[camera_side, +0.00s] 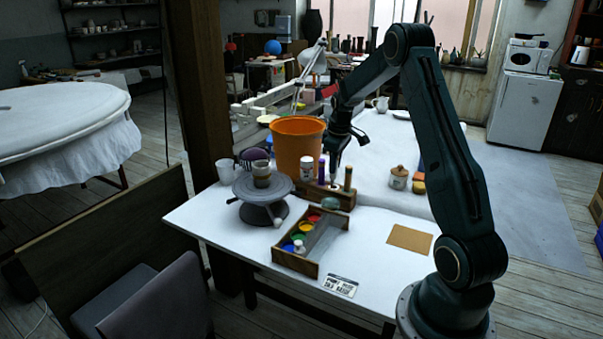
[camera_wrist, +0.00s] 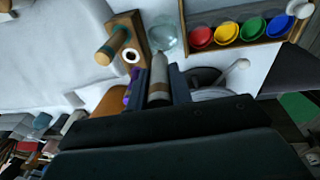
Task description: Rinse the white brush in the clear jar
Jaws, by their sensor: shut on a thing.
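My gripper (camera_wrist: 158,80) is shut on the white brush (camera_wrist: 158,68), whose pale, greyish shaft shows between the fingers in the wrist view. In the side view my gripper (camera_side: 335,168) is over the wooden brush holder (camera_side: 343,197). The clear jar (camera_wrist: 163,40) shows in the wrist view just beyond the brush's far end; I cannot tell how high the brush is above it. The jar (camera_side: 331,203) also shows in the side view, in front of the holder. A white-ringed dark hole (camera_wrist: 132,57) is in the holder.
A tan-handled brush (camera_side: 348,178) and a purple one (camera_side: 322,171) stand at the holder. The orange bucket (camera_side: 297,142) is behind it. A turntable (camera_side: 248,188) with a cup stands left. A wooden tray (camera_side: 280,258) of paint pots lies in front. The table's right side is fairly clear.

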